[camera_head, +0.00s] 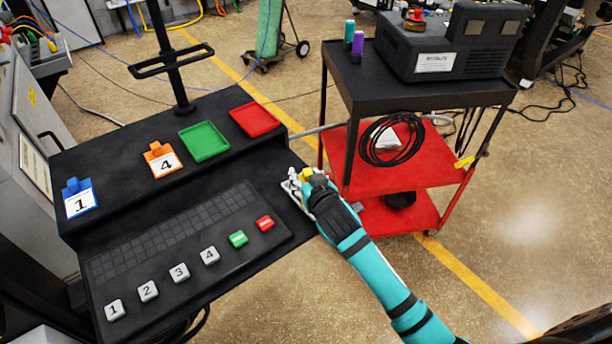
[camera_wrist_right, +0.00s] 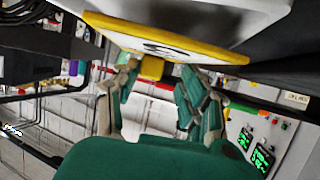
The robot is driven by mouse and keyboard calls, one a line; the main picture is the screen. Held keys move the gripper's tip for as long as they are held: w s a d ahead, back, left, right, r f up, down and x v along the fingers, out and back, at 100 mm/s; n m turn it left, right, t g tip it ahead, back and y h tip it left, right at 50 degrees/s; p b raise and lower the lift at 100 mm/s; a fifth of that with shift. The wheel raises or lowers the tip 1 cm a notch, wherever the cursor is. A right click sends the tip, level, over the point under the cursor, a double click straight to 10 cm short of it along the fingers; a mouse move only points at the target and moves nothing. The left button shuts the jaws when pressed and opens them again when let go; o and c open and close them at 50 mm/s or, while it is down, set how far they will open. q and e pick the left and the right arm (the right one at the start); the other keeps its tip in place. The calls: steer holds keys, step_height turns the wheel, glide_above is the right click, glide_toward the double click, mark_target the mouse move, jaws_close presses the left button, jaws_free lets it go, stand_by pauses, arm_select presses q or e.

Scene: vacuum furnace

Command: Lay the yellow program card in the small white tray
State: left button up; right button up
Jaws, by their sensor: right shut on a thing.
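My right gripper (camera_head: 309,179) is at the right end of the black console, shut on the yellow program card (camera_head: 306,172). In the head view only a little yellow shows at the fingers. In the right wrist view the card (camera_wrist_right: 170,40) has a yellow rim and a white face with a dark mark, and its yellow tab (camera_wrist_right: 151,67) is between the fingertips. The small white tray (camera_head: 291,187) shows partly beside and under the gripper. A pale surface (camera_wrist_right: 215,8), probably this tray, lies close against the card. I cannot tell whether they touch. My left gripper is out of view.
The console shelf holds a blue card (camera_head: 78,200) marked 1, an orange card (camera_head: 162,160) marked 4, an empty green tray (camera_head: 204,141) and an empty red tray (camera_head: 255,119). A button panel (camera_head: 180,245) lies in front. A red and black cart (camera_head: 400,160) stands to the right.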

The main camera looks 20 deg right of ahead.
steer(key=shift+f, duration=0.3)
steer(key=o, duration=0.9)
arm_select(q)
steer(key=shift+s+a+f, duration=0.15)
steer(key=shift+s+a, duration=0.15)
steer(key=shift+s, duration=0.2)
arm_select(e)
steer(key=shift+o, duration=0.2)
steer(key=shift+r, duration=0.1)
steer(key=shift+r, duration=0.15)
steer(key=shift+r+p, duration=0.3)
steer(key=shift+r, duration=0.25)
arm_select(q)
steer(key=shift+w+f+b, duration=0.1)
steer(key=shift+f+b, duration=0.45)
steer(key=shift+b, duration=0.35)
arm_select(e)
steer(key=v, duration=1.2)
steer(key=shift+f, duration=0.2)
